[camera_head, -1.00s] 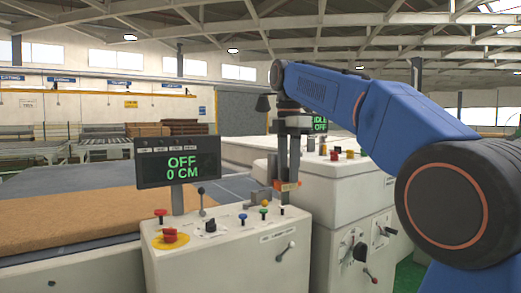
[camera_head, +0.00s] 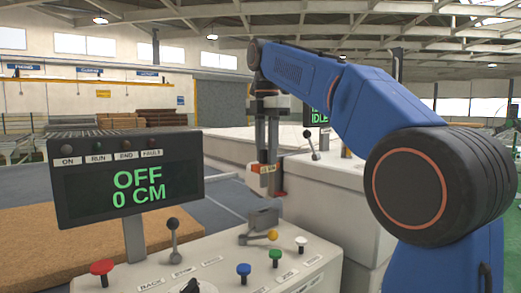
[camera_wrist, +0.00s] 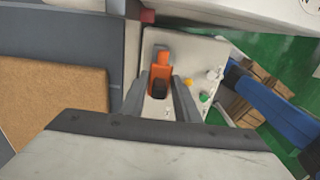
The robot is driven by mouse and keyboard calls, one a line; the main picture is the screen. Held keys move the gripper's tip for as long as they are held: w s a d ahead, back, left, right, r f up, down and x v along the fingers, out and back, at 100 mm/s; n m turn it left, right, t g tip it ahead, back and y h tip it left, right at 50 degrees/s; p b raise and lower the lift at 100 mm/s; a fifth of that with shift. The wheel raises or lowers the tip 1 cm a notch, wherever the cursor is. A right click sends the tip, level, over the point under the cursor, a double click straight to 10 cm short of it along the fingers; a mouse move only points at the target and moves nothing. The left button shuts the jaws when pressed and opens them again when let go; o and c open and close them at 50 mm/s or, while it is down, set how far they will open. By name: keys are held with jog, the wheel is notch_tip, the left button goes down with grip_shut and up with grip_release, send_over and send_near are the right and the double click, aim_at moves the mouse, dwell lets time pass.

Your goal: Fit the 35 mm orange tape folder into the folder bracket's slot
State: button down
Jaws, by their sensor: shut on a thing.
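My gripper (camera_head: 267,163) points down and is shut on the orange tape folder (camera_head: 262,168). In the head view the folder appears just above and behind the back edge of the white control console (camera_head: 215,262). In the wrist view the orange folder (camera_wrist: 161,55) shows between the two fingers of my gripper (camera_wrist: 161,80), with a dark part inside it. A grey block (camera_head: 263,217) stands on the console's back edge, below the folder in the head view. It may be the folder bracket; its slot cannot be made out. The folder and the block appear apart.
A display reading OFF, 0 CM (camera_head: 128,182) stands left of my gripper. Levers and coloured knobs (camera_head: 244,270) rise from the console. A second white cabinet (camera_head: 325,185) stands at the right. A brown mattress slab (camera_head: 40,245) lies at the left.

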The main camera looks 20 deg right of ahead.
aim_at(266, 171)
dwell(0.4)
jog(key=shift+f, duration=2.8)
jog(key=shift+f, duration=2.8)
jog(key=c, duration=1.3)
grip_release()
jog(key=shift+r, duration=0.1)
notch_tip(266, 171, up, 12)
jog(key=shift+f, duration=0.15)
